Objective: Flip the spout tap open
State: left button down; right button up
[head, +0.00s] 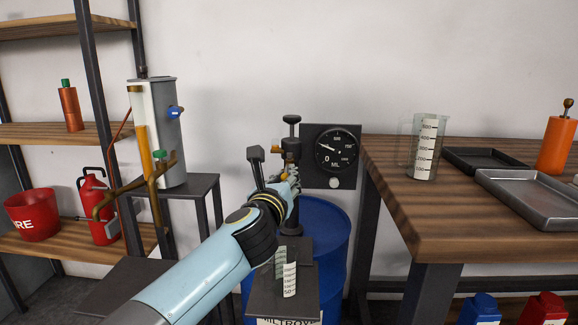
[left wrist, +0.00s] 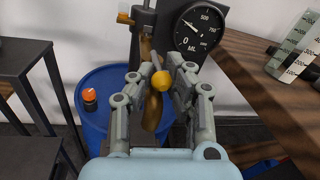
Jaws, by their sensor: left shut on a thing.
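The arm and gripper hide most of the spout and tap there. My right gripper is not in view.
A clear graduated beaker (head: 289,278) stands on a dark stand (head: 265,300) below the spout, partly hidden by my arm. A dial gauge (head: 337,150) hangs behind the drum. A wooden table (head: 450,215) at right bears another beaker (head: 424,150) and trays.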

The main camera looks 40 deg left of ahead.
pick_arm(q)
jog(key=shift+m+h, duration=0.4)
jog(key=shift+h, duration=0.2)
jog(key=c, duration=1.2)
grip_release()
jog(key=v, duration=1.2)
jog(key=shift+f, duration=0.2)
